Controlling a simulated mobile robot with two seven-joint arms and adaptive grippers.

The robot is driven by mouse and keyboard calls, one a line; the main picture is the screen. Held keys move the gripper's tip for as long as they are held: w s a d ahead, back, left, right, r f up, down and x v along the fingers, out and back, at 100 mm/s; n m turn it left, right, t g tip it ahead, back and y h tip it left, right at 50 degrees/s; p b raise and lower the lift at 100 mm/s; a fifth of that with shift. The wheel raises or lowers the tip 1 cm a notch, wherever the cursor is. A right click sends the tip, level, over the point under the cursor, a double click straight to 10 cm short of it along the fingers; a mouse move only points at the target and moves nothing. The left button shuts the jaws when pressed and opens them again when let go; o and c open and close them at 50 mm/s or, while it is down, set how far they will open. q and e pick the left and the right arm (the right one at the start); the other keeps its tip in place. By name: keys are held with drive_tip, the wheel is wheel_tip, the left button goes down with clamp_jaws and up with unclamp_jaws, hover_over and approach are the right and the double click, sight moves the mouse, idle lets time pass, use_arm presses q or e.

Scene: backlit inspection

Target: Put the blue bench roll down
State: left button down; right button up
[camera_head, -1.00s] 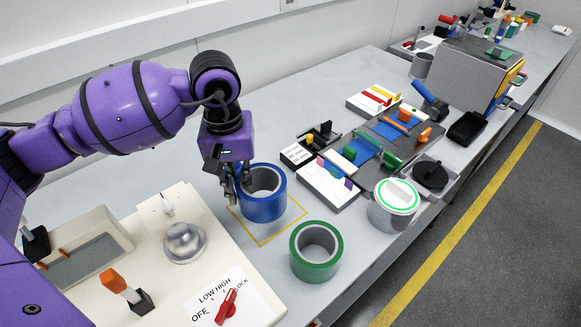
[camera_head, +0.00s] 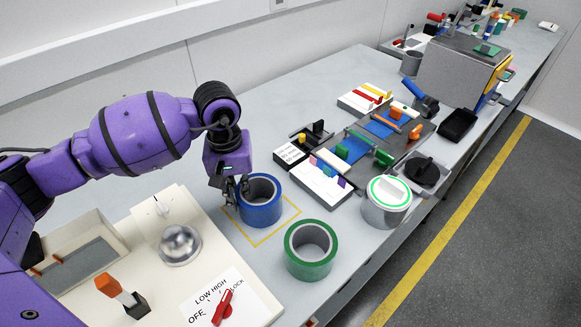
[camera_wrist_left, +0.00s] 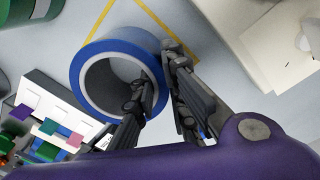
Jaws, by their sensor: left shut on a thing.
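The blue bench roll (camera_head: 263,216) is upright over the area inside the yellow square outline (camera_head: 278,232) on the grey bench. My left gripper (camera_head: 241,190) is shut on the roll's left wall, fingers pointing down. The left wrist view shows the blue roll (camera_wrist_left: 122,45) with one finger inside its hollow and one outside, the wall between the fingertips (camera_wrist_left: 157,72). I cannot tell for certain whether its underside touches the bench. My right gripper is not in view.
A green roll (camera_head: 309,265) stands just in front of the outline. A metal can with a white-green lid (camera_head: 386,204) is to the right. A cream panel with a metal dome (camera_head: 180,244) and a red knob (camera_head: 222,308) lies to the left. Block trays (camera_head: 322,180) are behind right.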

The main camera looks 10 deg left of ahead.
use_arm(q)
drive_tip(key=c, duration=1.8)
unclamp_jaws()
drive_tip(key=shift+s+f, duration=0.1)
drive_tip(key=shift+o, duration=0.2)
wheel_tip(320, 180, up, 12)
drive_tip(key=shift+a+r, duration=0.15)
drive_tip(key=shift+r, duration=0.05)
